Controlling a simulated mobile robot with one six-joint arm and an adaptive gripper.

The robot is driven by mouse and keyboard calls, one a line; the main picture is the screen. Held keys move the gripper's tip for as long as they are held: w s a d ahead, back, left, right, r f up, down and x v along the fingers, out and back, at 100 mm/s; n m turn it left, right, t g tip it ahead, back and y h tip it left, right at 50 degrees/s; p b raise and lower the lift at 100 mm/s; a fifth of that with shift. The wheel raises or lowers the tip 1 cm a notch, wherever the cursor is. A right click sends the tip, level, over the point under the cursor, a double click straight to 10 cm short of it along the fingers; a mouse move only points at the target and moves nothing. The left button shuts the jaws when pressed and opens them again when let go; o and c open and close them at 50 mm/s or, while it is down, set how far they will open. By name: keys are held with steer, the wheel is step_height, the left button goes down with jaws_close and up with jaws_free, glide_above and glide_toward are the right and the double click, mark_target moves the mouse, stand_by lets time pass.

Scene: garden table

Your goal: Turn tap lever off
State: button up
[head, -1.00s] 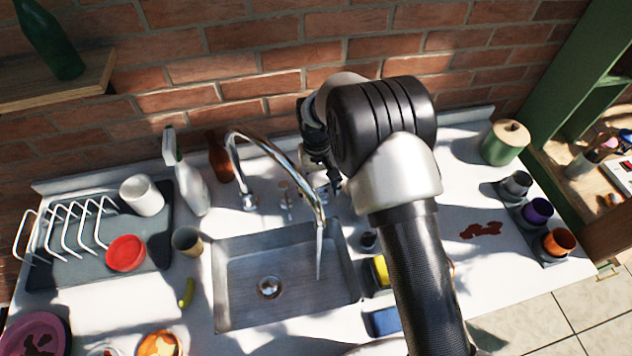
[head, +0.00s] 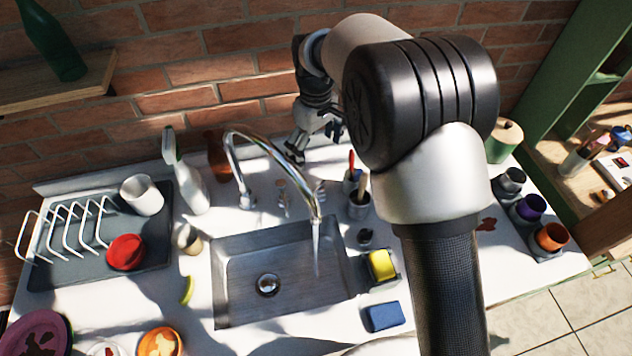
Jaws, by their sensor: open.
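The chrome tap (head: 238,172) arches over the metal sink (head: 235,305), and a thin stream of water (head: 316,245) falls from its spout. A small lever-like fitting (head: 281,192) stands on the counter to the right of the tap's base; I cannot tell for sure that it is the tap lever. My gripper (head: 296,150) is open and empty, pointing down behind the tap's arch, above the back of the counter. It looks apart from the tap, though the depth is hard to judge. My arm hides part of the counter to the right.
A spray bottle (head: 190,180) and brown bottle (head: 220,158) stand left of the tap. Utensil cups (head: 359,207), a yellow sponge (head: 381,264) and a blue sponge (head: 384,316) sit right of the sink. A dish rack (head: 70,258) is at left. The brick wall (head: 190,70) is close behind.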

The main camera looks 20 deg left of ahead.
mark_target(316, 189)
step_height(316, 189, down, 16)
steer(key=shift+s+d+f+n+b, duration=0.15)
steer(key=shift+f+n+b, duration=0.05)
steer(key=shift+n+b, duration=0.95)
steer(key=shift+c, duration=0.5)
steer(key=shift+m, duration=0.25)
steer(key=c, duration=1.1)
steer(key=shift+o, duration=0.2)
